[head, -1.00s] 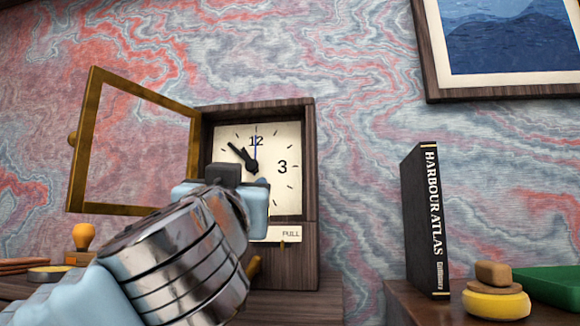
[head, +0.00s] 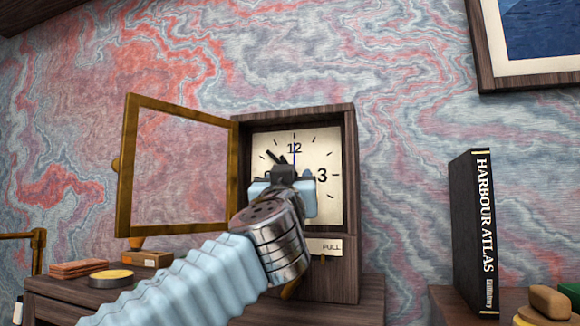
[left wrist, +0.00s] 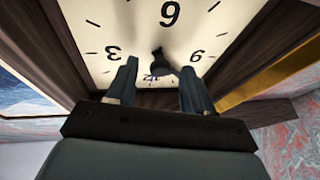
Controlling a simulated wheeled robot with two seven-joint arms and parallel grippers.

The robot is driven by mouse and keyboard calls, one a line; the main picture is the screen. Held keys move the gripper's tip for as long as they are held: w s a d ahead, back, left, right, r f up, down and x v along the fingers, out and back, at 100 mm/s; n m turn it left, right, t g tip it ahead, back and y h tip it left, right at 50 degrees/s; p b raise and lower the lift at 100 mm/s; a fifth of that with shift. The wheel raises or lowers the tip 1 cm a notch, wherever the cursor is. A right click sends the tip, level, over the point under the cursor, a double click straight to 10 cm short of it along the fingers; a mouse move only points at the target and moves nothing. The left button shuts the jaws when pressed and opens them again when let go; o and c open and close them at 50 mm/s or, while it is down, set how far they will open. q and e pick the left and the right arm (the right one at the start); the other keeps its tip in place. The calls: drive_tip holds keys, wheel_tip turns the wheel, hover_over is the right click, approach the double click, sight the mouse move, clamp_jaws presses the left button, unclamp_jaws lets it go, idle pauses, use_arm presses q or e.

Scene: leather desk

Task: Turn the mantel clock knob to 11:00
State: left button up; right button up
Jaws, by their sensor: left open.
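The mantel clock (head: 346,200) stands against the wall, with its glazed brass door (head: 124,190) swung open to the left. On its white face (head: 322,150), a dark hand (head: 275,156) points upper left, between 10 and 11. A thin blue line marks 12. My left gripper (head: 282,174) is in front of the face and hides its middle. In the left wrist view the face appears upside down. The open fingers of the gripper (left wrist: 160,78) stand either side of the dark centre knob (left wrist: 158,54); contact cannot be told. My right gripper is out of view.
A label reading PULL (head: 330,247) is below the face. A black book (head: 474,230) stands at the right, near a brown and yellow item (head: 550,303). A stamp (head: 146,258), a round tin (head: 111,278) and brown slabs (head: 77,268) lie at left.

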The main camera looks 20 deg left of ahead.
use_arm(q)
drive_tip(key=shift+w+a+r, duration=0.1)
drive_tip(key=shift+w, duration=0.2)
clamp_jaws()
idle(0.4)
